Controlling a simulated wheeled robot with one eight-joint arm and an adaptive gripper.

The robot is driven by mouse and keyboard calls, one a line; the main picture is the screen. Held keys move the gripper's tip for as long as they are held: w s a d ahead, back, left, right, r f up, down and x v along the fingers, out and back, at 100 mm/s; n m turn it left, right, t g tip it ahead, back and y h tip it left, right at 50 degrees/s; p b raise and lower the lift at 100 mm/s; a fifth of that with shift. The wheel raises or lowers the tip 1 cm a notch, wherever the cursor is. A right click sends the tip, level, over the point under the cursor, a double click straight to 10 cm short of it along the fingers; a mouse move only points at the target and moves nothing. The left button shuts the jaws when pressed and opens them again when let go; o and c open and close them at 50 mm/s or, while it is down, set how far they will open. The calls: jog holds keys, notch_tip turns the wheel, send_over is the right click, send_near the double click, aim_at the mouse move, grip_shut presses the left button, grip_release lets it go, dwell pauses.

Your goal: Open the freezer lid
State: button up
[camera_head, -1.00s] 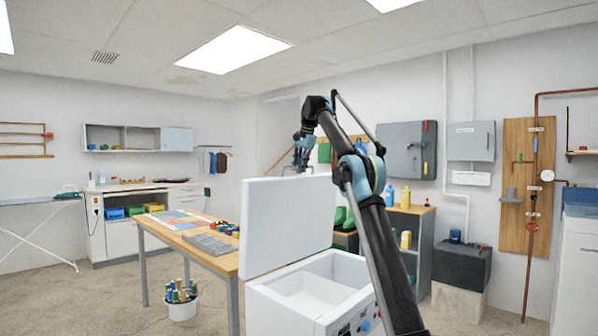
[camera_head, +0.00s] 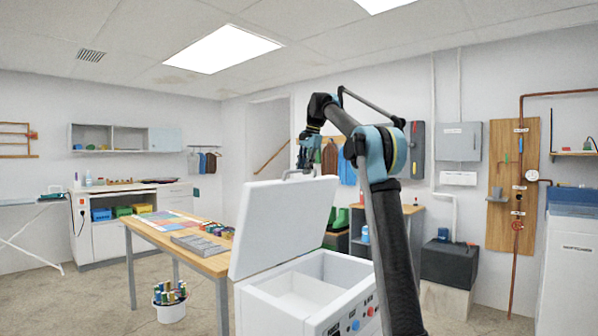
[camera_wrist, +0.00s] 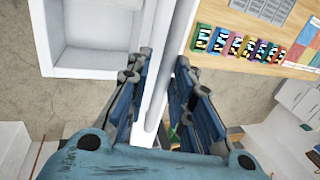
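My gripper (camera_head: 299,174) is at the lid's top edge. In the wrist view, my gripper (camera_wrist: 164,65) has its blue-grey fingers apart on either side of the lid's edge (camera_wrist: 152,105). The left finger is close to the lid; I cannot tell if it touches. A gap shows at the right finger.
A wooden table (camera_head: 205,262) with coloured boxes and a grey tray stands left of the freezer, close behind the lid. A white bucket (camera_head: 170,312) of bottles is on the floor. A dark cabinet (camera_head: 412,235) and a black box (camera_head: 449,264) stand behind to the right.

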jog(key=shift+s+d, duration=0.6)
jog(key=shift+d, duration=0.15)
